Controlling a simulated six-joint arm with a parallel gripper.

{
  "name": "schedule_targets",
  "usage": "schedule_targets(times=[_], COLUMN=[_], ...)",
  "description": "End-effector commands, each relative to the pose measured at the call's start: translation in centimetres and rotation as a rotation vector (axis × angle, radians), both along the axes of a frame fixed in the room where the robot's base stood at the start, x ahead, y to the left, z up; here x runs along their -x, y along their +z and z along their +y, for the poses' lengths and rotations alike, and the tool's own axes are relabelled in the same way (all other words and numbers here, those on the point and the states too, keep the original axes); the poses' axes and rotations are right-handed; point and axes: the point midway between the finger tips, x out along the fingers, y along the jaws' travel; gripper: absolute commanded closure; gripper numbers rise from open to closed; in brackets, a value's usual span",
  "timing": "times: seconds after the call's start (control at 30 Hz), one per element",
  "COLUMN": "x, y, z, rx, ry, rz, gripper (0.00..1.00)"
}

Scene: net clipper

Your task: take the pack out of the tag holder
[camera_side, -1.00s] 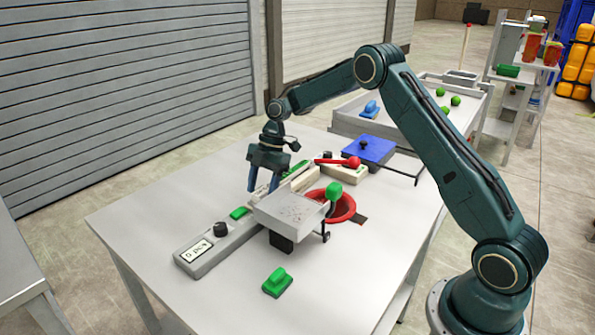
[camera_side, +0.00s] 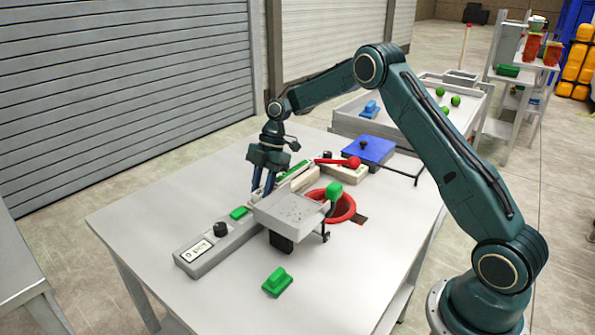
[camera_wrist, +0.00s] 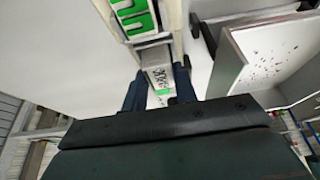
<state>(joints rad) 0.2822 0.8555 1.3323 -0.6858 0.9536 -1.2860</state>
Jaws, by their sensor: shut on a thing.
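My gripper (camera_side: 262,190) is low over the far left side of the grey machine on the table. In the wrist view its two dark blue fingers (camera_wrist: 159,72) are closed on the sides of a small whitish pack (camera_wrist: 158,78) with dark print and a green mark. The pack's lower part is hidden in the side view. A pale channel with green-and-white tags (camera_wrist: 133,17) lies just ahead of the pack and seems to be the tag holder. I cannot tell whether the pack still touches it.
A grey tray with dark specks (camera_side: 290,208) stands close to the right of my gripper. A red lever (camera_side: 353,162), a blue box (camera_side: 368,149) and a red ring (camera_side: 345,207) are beyond. A loose green block (camera_side: 277,283) lies in front. The table's left is clear.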

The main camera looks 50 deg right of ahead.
Motion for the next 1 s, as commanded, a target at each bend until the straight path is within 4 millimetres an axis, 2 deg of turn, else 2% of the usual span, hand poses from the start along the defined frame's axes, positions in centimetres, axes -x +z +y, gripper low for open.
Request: schedule_targets(times=[0.27,0.7,1.0], x=[-0.1,-0.1,-0.1], y=[1.8,8.0,9.8], z=[0.0,0.0,0.0], rx=[0.000,0.000,-0.001], ry=[0.000,0.000,0.000], rz=[-0.003,-0.003,-0.001], gripper=[0.94,0.94,0.94])
